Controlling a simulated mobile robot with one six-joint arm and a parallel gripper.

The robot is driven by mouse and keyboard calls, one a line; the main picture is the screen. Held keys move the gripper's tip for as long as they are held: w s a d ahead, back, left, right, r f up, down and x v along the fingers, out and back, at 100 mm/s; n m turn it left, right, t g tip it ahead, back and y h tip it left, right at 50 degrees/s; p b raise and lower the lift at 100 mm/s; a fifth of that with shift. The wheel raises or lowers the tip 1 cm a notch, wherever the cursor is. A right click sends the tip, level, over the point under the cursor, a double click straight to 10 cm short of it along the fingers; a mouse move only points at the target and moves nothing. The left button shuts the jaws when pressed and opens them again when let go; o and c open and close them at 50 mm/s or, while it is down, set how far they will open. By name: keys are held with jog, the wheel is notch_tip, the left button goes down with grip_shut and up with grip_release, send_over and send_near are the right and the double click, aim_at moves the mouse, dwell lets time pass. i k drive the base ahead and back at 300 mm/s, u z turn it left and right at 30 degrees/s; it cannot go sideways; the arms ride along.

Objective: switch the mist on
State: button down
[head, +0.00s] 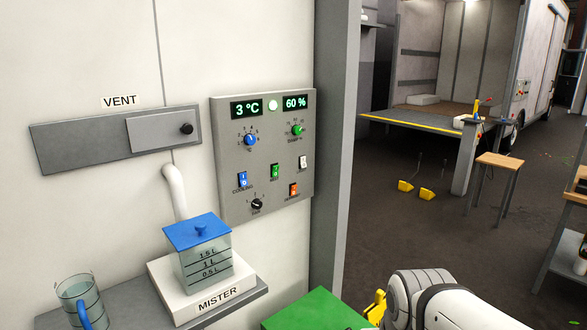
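A grey control panel (262,160) on the wall shows 3 °C and 60 % on green displays, with a lit round lamp (273,105) between them. The green rocker switch (275,171) sits mid-panel; its small label looks like "MIST", and its position is too small to tell. The mister (198,290) stands on a shelf below, with a clear marked tank (206,264) under a blue lid (198,231). Its water level is unclear. My gripper (376,308) shows only as a yellow part at the bottom, apart from the panel and lower right of it; its fingertips are hidden.
Other panel controls are blue (242,179), white (303,162) and orange (293,189) switches, and blue, green and black dials. A jug (80,302) stands left of the mister. A green surface (318,312) lies below the panel. Open floor (430,230) extends right.

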aim_at(275, 169)
jog(key=z, duration=0.3)
jog(key=i, duration=1)
jog(key=u, duration=0.05)
